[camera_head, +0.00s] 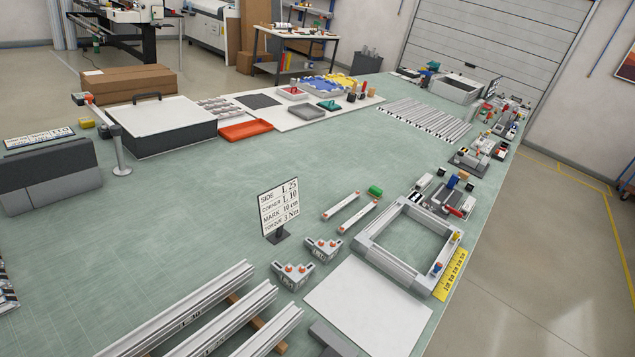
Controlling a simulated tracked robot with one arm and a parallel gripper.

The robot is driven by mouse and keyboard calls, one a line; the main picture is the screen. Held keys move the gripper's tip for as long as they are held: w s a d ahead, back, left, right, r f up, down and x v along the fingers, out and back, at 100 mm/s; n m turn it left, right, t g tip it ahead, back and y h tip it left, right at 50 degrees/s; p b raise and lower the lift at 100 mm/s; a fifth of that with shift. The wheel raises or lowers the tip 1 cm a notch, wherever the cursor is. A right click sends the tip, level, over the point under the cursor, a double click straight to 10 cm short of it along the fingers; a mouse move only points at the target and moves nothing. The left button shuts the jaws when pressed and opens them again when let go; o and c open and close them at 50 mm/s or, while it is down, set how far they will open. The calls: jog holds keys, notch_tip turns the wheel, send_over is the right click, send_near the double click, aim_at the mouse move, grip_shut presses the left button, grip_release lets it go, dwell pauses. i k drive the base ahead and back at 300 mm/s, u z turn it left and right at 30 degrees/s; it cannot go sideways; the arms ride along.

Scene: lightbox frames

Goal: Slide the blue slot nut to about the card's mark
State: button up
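A small blue piece (437,267), which looks like the blue slot nut, sits on the right side of a grey aluminium frame (375,238), near its front right corner. A yellow ruler (452,277) lies along the outside of that side; its numbers are too small to read surely. A yellow piece (456,236) sits farther along the same side. The white card (279,208) stands upright left of the frame and reads side L 25, corner L 10, mark 10 cm, torque 3 Nm. My gripper is not in view.
Long rails (190,312) lie at the front left. Corner brackets (293,275) and a white sheet (366,305) lie left of and before the frame. Tools and a blue-topped item (452,182) stand behind it. The green tabletop (200,215) is clear left of the card.

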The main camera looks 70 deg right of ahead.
aim_at(438, 267)
jog(key=k, duration=0.5)
jog(key=z, duration=2.75)
jog(key=k, duration=0.95)
jog(key=u, duration=0.4)
jog(key=i, duration=1.35)
